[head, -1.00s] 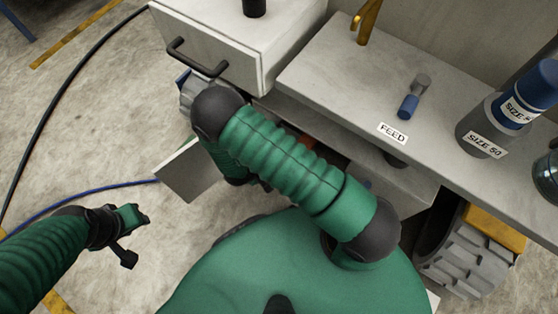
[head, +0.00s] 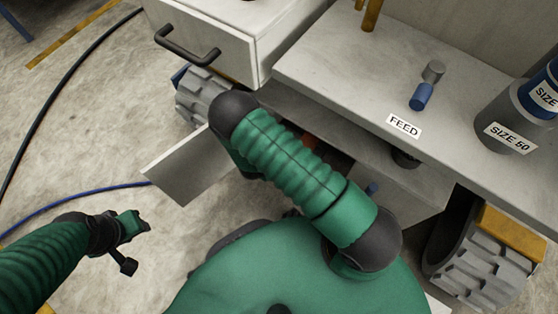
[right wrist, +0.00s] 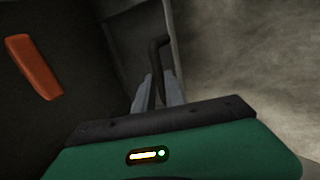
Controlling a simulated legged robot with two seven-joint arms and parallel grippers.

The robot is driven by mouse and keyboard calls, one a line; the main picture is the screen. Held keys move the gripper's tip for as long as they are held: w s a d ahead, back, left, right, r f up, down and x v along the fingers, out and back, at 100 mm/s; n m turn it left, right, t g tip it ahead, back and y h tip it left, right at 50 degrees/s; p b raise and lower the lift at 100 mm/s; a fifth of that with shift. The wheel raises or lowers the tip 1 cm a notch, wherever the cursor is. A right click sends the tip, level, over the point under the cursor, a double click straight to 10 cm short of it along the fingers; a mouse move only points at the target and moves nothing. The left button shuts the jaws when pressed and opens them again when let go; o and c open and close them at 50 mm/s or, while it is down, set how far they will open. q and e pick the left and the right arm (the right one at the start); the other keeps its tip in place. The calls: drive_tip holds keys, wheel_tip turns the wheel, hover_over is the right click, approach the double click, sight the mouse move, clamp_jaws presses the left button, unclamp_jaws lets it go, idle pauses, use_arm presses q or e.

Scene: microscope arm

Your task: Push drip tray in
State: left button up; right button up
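I cannot clearly pick out the drip tray; the low space under the bench is mostly hidden by my right arm. A grey panel (head: 190,168) sticks out at an angle from below the bench, left of that arm. My right gripper (right wrist: 158,82) is hidden in the head view. In the right wrist view, a dark bent handle (right wrist: 160,50) stands between its two grey fingers; whether they grip it is unclear. An orange strip (right wrist: 35,66) lies in the dark area to the left. My left gripper (head: 132,242) hangs over the floor at the left, away from the bench.
A white drawer unit (head: 205,25) with a black handle (head: 187,46) stands at the upper left. The bench top (head: 340,65) carries a FEED label (head: 404,125), a small blue-and-grey part (head: 423,92) and a SIZE 50 container (head: 505,125). Cables cross the floor.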

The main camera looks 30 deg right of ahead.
drive_tip(key=shift+a, duration=0.1)
clamp_jaws()
idle(0.5)
idle(0.4)
drive_tip(key=d, duration=0.1)
drive_tip(key=w+d+p, duration=0.1)
drive_tip(key=d, duration=0.1)
drive_tip(key=shift+w+d+r+p, duration=0.15)
drive_tip(key=shift+w+d+p, duration=0.1)
drive_tip(key=shift+w+p, duration=0.05)
drive_tip(key=shift+w+d, duration=0.1)
drive_tip(key=o, duration=0.6)
unclamp_jaws()
drive_tip(key=shift+o, duration=0.2)
